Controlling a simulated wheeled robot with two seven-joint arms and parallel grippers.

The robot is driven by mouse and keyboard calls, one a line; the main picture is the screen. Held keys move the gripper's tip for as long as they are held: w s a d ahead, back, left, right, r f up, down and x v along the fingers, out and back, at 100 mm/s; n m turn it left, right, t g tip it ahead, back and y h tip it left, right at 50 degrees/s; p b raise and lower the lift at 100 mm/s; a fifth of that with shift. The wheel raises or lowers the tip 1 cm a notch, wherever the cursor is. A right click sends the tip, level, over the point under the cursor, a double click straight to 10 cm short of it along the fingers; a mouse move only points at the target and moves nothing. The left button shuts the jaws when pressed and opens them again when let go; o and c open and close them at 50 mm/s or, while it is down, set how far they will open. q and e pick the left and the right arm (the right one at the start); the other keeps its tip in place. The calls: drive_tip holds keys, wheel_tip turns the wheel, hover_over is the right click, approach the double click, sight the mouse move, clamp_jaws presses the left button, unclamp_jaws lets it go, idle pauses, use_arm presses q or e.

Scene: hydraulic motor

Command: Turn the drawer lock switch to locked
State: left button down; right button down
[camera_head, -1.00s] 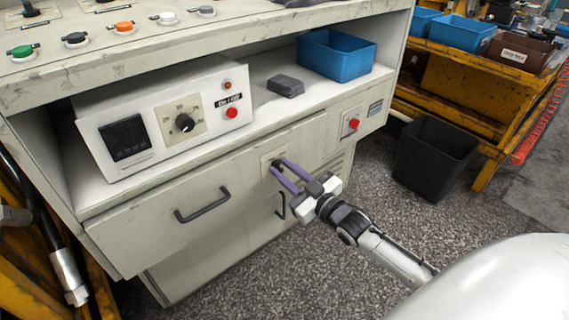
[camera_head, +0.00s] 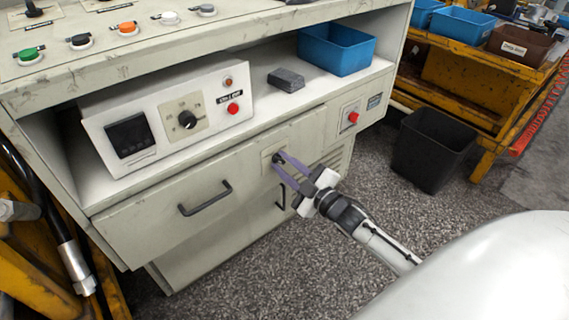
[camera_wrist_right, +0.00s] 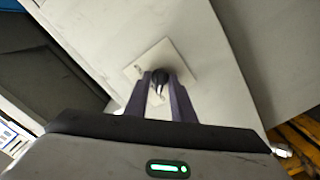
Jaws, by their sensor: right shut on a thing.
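The drawer lock switch is a small black knob (camera_wrist_right: 159,78) on a pale square plate (camera_wrist_right: 180,62) on the cabinet front. In the head view its plate (camera_head: 266,158) sits to the right of the drawer handle. My right gripper (camera_head: 279,158) reaches it from the lower right with its purple fingers. In the right wrist view the fingers (camera_wrist_right: 159,92) stand on either side of the knob and are shut on it. The fingers partly hide the knob in the head view, and I cannot read its marking. My left gripper is not in view.
The drawer (camera_head: 150,222) with a black handle (camera_head: 206,198) is in the cabinet front. A control box (camera_head: 165,120) and a blue bin (camera_head: 336,52) stand on the shelf above. A black waste bin (camera_head: 432,150) stands on the floor at the right.

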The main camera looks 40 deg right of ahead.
idle(0.3)
drive_tip(key=c, duration=1.8)
unclamp_jaws()
use_arm(q)
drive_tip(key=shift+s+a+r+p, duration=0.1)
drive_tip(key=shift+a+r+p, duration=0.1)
drive_tip(key=shift+p, duration=0.9)
use_arm(e)
drive_tip(key=s, duration=1)
drive_tip(key=shift+s+d, duration=0.15)
drive_tip(key=shift+d, duration=0.25)
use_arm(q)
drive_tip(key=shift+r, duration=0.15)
use_arm(e)
drive_tip(key=shift+a, duration=0.1)
